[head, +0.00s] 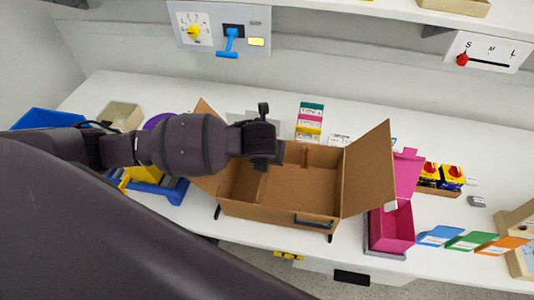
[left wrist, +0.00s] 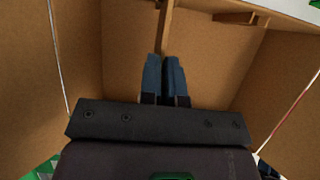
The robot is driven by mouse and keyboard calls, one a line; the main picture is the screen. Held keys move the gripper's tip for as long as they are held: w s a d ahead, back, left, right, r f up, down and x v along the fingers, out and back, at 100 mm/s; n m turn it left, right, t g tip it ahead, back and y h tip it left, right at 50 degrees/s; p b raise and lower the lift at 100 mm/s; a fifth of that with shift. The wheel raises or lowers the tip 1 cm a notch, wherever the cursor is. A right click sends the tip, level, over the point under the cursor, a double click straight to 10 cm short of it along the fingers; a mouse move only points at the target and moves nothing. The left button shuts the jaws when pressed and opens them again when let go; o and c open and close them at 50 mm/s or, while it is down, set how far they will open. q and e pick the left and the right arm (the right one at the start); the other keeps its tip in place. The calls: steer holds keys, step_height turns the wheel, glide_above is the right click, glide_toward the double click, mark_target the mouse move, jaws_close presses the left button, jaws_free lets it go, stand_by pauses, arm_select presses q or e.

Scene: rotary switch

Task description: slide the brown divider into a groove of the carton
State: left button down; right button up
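The open brown carton (head: 318,218) stands mid-table with its side flaps spread left and right. The brown divider (head: 262,187) stands in its left part, running front to back; its top edge also shows in the left wrist view (left wrist: 166,22). My left gripper (head: 265,160) is over the carton's far left part, pointing down. In the left wrist view its two fingers (left wrist: 163,75) are close together on the divider's edge. The fingertips are hidden in the head view. I cannot tell whether the divider sits in a groove. My right gripper is not in view.
A magenta box (head: 391,228) stands right of the carton, near its right flap (head: 369,170). A blue-and-yellow item (head: 155,182) lies to the left. A striped stack (head: 310,120) stands behind. Wall panels with controls (head: 222,28) are at the back.

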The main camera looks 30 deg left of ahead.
arm_select(q)
steer(key=shift+f, duration=0.15)
steer(key=c, duration=1.7)
jaws_free()
steer(key=o, duration=0.5)
steer(key=shift+c, duration=0.2)
steer(key=v, duration=1)
steer(key=shift+s+r, duration=0.2)
steer(key=shift+r, duration=0.15)
